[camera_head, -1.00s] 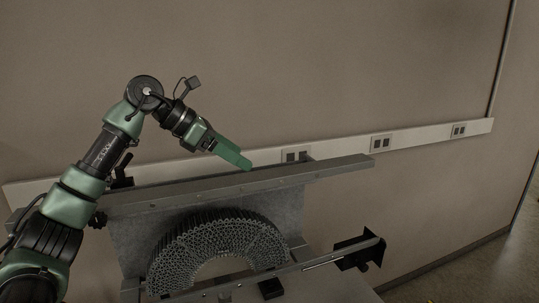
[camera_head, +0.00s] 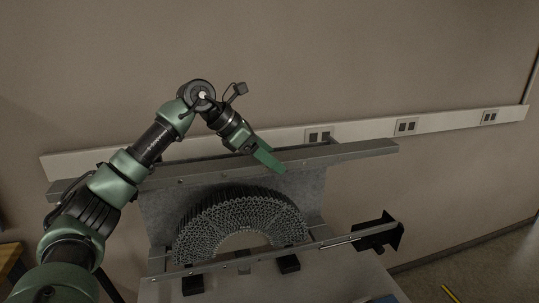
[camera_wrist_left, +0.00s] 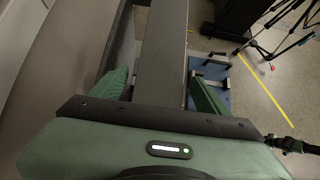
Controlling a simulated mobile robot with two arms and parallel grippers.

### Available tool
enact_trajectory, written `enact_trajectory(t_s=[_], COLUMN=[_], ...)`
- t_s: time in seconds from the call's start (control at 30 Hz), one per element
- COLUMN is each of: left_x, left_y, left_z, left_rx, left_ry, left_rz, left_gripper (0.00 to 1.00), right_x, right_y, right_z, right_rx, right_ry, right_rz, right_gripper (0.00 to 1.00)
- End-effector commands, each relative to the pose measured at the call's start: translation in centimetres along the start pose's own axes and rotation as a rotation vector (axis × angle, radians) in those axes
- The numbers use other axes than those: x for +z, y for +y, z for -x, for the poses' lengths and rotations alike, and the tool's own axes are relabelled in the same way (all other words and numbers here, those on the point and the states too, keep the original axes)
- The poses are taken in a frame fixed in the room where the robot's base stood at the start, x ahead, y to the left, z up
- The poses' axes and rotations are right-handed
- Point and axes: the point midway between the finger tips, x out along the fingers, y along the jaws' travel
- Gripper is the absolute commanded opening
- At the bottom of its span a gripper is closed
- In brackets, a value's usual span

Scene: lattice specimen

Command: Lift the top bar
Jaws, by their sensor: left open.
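The top bar (camera_head: 350,151) is a long grey metal beam lying across the top of a grey frame, above an arched lattice specimen (camera_head: 240,215) made of many small tubes. My left gripper (camera_head: 277,166) is at the bar, right of its middle, pointing down and to the right. In the left wrist view the bar (camera_wrist_left: 163,50) runs between the two green fingers of my open left gripper (camera_wrist_left: 160,80), one on each side. Some gap shows beside the fingers; contact cannot be told. My right gripper is not in view.
A wall with a white outlet strip (camera_head: 360,129) stands close behind the frame. A lower rail (camera_head: 210,268) crosses in front of the specimen, with a black bracket (camera_head: 378,236) at its right end. In the left wrist view a black tripod (camera_wrist_left: 285,25) stands on the floor.

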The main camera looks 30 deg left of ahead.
Motion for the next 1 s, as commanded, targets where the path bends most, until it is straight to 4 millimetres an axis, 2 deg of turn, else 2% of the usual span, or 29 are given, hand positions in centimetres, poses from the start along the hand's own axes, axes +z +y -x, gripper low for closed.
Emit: enact_trajectory(t_s=[0.03, 0.07, 0.3, 0.33, 0.67, 0.87, 1.0], left_x=[0.0, 0.0, 0.0, 0.0, 0.8, 2.7, 4.4], left_y=[0.0, 0.0, 0.0, 0.0, 0.0, 0.1, 0.1], left_z=[0.0, 0.0, 0.0, 0.0, 0.9, 3.5, 6.5], left_rx=[0.0, 0.0, 0.0, 0.0, 0.001, 0.003, 0.004], left_ry=[0.0, 0.0, -0.001, -0.001, -0.036, -0.139, -0.249], left_rz=[0.0, 0.0, 0.0, 0.0, 0.0, -0.001, 0.0], left_gripper=[0.76, 0.71, 0.04, 0.0, 0.0, 0.0, 0.0], right_x=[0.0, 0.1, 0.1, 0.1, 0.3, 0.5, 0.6], right_y=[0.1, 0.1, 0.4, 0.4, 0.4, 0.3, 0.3], right_z=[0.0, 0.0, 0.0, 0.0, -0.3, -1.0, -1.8], right_rx=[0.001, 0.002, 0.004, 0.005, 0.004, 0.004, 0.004], right_ry=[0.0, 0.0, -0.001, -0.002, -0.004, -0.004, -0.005], right_rz=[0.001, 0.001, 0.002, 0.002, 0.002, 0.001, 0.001], right_gripper=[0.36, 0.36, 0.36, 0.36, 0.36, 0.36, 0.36])
